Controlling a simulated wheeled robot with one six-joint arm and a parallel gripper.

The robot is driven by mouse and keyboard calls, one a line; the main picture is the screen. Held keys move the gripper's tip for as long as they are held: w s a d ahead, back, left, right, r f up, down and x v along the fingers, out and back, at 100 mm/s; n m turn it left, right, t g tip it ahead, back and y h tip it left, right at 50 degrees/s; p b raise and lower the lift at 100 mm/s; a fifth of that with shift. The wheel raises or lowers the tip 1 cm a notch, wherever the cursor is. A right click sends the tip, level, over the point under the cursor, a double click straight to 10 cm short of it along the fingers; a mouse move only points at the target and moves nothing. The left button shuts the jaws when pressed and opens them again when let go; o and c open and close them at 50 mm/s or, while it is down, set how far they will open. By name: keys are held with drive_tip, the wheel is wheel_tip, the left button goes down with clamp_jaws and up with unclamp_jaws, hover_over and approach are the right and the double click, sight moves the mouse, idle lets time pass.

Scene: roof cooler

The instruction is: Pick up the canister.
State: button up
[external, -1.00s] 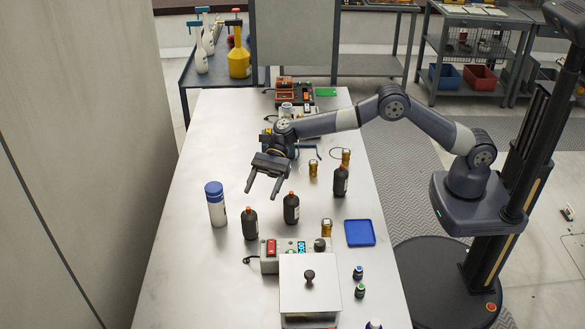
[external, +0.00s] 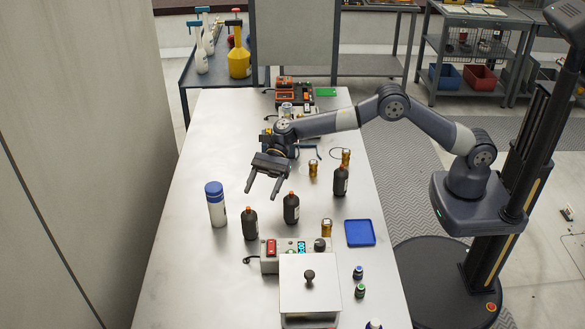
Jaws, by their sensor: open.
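A white cylinder with a blue lid (external: 216,205), the thing that looks most like the canister, stands upright on the metal table at the left. My gripper (external: 262,194) is open and empty above the table, to the right of the white cylinder and apart from it. Its two fingers point toward the front of the table. A dark bottle (external: 249,225) stands in front of the gripper, and a second dark bottle (external: 291,209) stands to its right.
A third dark bottle (external: 340,181) stands further right, near small gold cans (external: 326,228).

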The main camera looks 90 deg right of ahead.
drive_tip(key=shift+o, duration=0.5)
drive_tip(key=shift+r, duration=0.1)
wheel_tip(320, 180, up, 5)
drive_tip(key=s+d+r+m+t+h+p, duration=0.1)
drive_tip(key=s+d+r+m+t, duration=0.1)
drive_tip(key=s+d+m, duration=1.3)
drive_tip(key=s+f+m+t+h+p, duration=0.25)
drive_tip(key=s+m, duration=1.35)
drive_tip(key=m, duration=1.1)
drive_tip(key=b, duration=0.1)
approach(336, 183)
drive_tip(key=shift+n, duration=0.4)
drive_tip(key=x, duration=0.9)
drive_tip(key=shift+w, duration=0.15)
